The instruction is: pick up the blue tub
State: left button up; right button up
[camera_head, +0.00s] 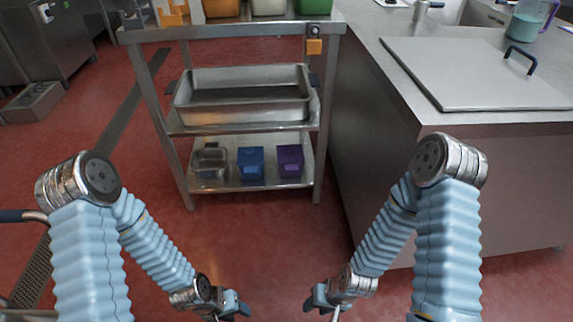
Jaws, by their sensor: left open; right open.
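The blue tub (250,164) sits on the bottom shelf of the metal rack, between a small steel pan (209,161) on its left and a purple tub (290,161) on its right. My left gripper (232,311) is at the bottom edge of the view, low in front of the rack, partly cut off by the frame. My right gripper (322,305) is to its right, also at the bottom edge and partly cut off. Both are open, empty and well apart from the blue tub.
The rack's middle shelf (245,127) carries a large steel pan (243,97) above the tubs. Several coloured tubs stand on the top shelf. A counter (457,150) with a metal lid (480,75) stands on the right. Red floor (270,240) lies clear before the rack.

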aim_at(249, 172)
jog(key=i+j+u, duration=0.1)
jog(key=u, duration=0.15)
jog(key=i+j+z, duration=0.15)
jog(key=i, duration=0.3)
jog(key=i+j+z, duration=0.1)
jog(key=i, duration=0.3)
